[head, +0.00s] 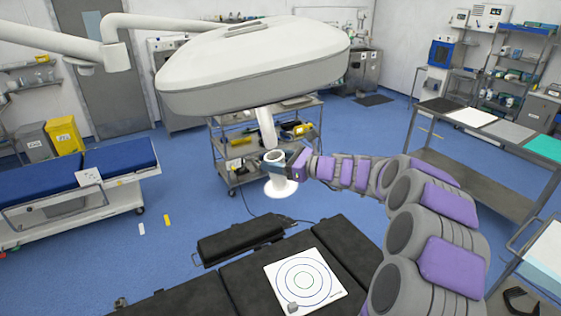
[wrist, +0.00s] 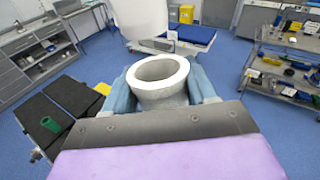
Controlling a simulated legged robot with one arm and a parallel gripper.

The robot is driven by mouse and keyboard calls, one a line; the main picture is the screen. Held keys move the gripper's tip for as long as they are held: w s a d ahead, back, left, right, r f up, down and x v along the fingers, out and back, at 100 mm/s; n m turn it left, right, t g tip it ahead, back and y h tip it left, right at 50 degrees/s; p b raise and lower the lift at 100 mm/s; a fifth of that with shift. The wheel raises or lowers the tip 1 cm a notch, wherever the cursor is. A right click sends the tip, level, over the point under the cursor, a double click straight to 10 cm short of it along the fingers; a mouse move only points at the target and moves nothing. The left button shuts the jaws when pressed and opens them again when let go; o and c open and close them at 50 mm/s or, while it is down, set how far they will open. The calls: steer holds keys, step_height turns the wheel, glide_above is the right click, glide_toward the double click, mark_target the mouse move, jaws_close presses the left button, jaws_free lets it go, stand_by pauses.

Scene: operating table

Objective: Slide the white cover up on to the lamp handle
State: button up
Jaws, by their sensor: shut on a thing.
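The white cover (head: 280,188) is an open-topped cup with a wide flared base, held upright below the surgical lamp (head: 255,70). In the wrist view its round rim and hollow inside (wrist: 158,82) face up. My gripper (head: 275,158) is shut around the cover's upper part, with a blue finger on each side (wrist: 160,90). The white lamp handle (head: 265,128) hangs down from the lamp. In the wrist view the handle (wrist: 140,18) is just beyond and above the cover's rim, with a gap between them. The lower part of the cover is hidden in the wrist view.
The black operating table (head: 245,285) with a white target board (head: 305,283) is below. A steel trolley (head: 225,178) stands behind the cover. A blue bed (head: 120,155) is at the left and a steel table (head: 490,150) at the right.

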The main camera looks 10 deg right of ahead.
mark_target(272, 122)
steer(key=shift+a+r+p, duration=0.5)
steer(key=shift+a+r, duration=0.1)
steer(key=shift+r, duration=0.3)
steer(key=shift+d, duration=0.7)
steer(key=shift+a, duration=0.8)
steer(key=shift+d, duration=0.35)
steer(key=shift+a+p, duration=0.15)
steer(key=shift+p, duration=0.4)
steer(key=shift+d+p, duration=0.3)
steer(key=shift+p, duration=0.1)
steer(key=shift+a+r+p, duration=0.3)
steer(key=shift+r+p, duration=1.15)
steer(key=shift+r, duration=0.25)
steer(key=shift+a+r+p, duration=0.35)
steer(key=shift+r+p, duration=1.05)
steer(key=shift+r, duration=0.35)
steer(key=shift+a+r+p, duration=0.3)
steer(key=shift+r+p, duration=1.15)
steer(key=shift+r, duration=0.25)
